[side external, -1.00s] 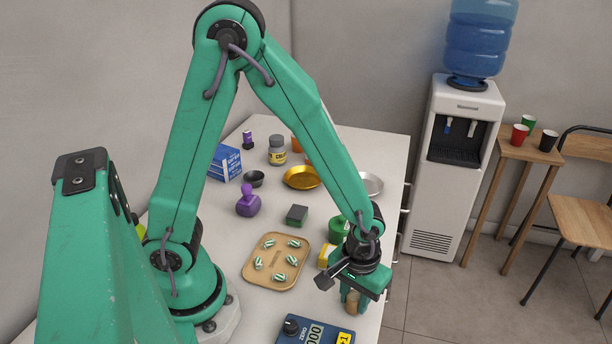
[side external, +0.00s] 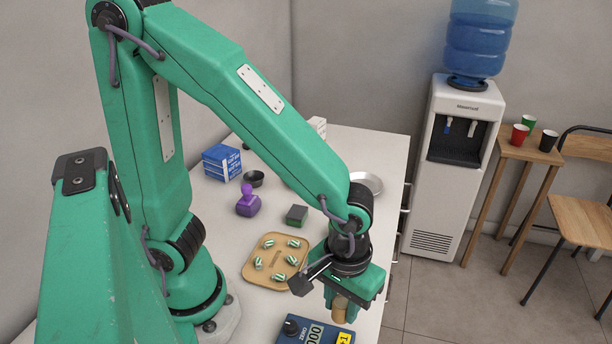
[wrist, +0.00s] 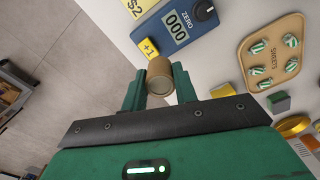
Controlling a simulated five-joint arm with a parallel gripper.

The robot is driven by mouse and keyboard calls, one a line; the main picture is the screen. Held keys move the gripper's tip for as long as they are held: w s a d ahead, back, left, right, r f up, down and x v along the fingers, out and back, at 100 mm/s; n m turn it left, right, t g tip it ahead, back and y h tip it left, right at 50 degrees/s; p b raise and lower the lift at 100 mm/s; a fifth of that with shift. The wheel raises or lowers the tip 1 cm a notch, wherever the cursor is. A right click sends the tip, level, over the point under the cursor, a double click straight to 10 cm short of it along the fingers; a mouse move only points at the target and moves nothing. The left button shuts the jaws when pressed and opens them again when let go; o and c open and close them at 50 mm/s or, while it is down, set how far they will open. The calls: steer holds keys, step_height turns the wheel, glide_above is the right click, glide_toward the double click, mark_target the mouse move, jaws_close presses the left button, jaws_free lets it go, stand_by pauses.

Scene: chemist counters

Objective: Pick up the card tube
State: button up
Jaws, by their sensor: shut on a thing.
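The card tube (side external: 339,314) is a short brown cylinder with a pale tan end. My gripper (side external: 341,302) is shut on it, with one green finger on each side. In the side view the tube hangs below the jaws, just right of the blue scale; the fingers hide its upper part. In the wrist view the tube (wrist: 160,76) sits between the two fingertips of my gripper (wrist: 159,88). Whether its lower end is clear of the counter is hard to tell.
The blue scale (side external: 301,336) reads 000 close by. A tan tray (side external: 262,271) of striped sweets lies behind it. A dark and green block (side external: 297,215), a purple stamp (side external: 247,203) and a blue box (side external: 221,163) stand farther back. The counter's right edge is close.

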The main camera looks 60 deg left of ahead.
mark_target(335, 312)
steer(key=shift+s+d+r, duration=0.5)
steer(key=shift+s, duration=0.2)
steer(key=shift+s+d+r, duration=0.5)
steer(key=shift+s, duration=0.15)
stand_by(0.3)
